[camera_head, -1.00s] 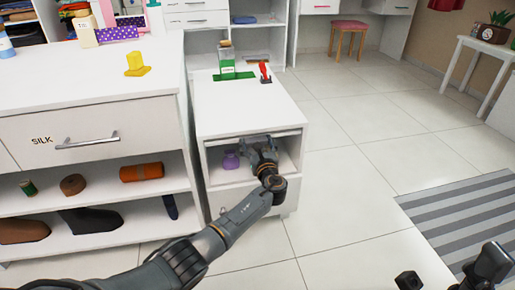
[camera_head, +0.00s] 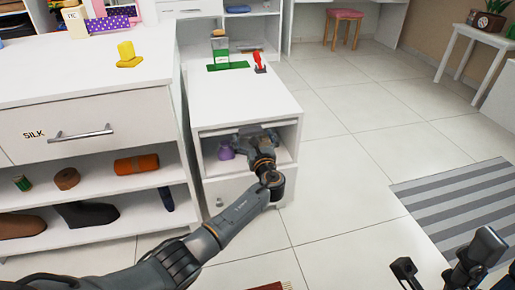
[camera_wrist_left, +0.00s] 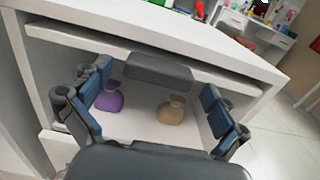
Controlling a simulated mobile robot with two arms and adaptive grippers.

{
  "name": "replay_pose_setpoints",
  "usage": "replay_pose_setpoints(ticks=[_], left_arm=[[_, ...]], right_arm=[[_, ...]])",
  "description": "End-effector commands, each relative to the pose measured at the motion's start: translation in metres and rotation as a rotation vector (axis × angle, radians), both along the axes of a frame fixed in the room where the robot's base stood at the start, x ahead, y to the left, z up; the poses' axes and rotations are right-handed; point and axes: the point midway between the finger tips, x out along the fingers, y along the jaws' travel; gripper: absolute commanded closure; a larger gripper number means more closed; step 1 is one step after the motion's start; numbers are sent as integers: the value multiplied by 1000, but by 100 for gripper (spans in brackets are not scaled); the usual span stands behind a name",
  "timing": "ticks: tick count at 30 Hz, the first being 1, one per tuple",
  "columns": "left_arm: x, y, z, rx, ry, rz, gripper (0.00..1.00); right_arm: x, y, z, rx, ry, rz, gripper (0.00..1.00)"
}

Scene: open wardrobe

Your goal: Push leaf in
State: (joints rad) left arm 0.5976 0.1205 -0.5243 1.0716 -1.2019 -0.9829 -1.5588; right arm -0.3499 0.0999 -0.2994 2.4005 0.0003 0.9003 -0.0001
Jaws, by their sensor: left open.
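The leaf (camera_wrist_left: 120,50) is a thin white panel under the top of the small white cabinet (camera_head: 240,100), above its open compartment. In the head view, its front edge (camera_head: 215,131) shows left of my gripper. My left gripper (camera_head: 257,140) is at the compartment's front; its wrist view shows the fingers (camera_wrist_left: 153,98) spread wide and empty. A dark grey bar between the fingers overlaps the leaf's edge; I cannot tell if it touches. My right gripper (camera_head: 440,268) is at the lower right, its fingers apart, away from the cabinet.
A purple sachet (camera_wrist_left: 109,97) and a tan sachet (camera_wrist_left: 171,110) lie in the compartment. A green-based bottle (camera_head: 220,50) and a red item (camera_head: 259,62) stand on top. A wide dresser (camera_head: 80,115) is at left.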

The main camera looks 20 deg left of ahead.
Motion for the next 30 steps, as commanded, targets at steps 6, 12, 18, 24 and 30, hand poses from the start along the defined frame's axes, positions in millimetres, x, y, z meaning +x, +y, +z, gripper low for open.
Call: replay_pose_setpoints(ticks=[6, 12, 18, 24, 30], left_arm=[[-41, -28, -1, -3, 1, -3, 2], [-67, -45, 0, 1, -1, -2, 2], [-76, -51, 1, 0, -1, 1, 2], [-77, -51, 1, 1, -1, 1, 2], [-76, -51, 1, 0, -1, 0, 2]], right_arm=[[0, 0, 0, 0, 1, 0, 52], [0, 0, 0, 0, 1, 1, 52], [0, 0, 0, 0, 1, 1, 52], [0, 0, 0, 0, 1, 1, 52], [0, 0, 0, 0, 1, 1, 52]])
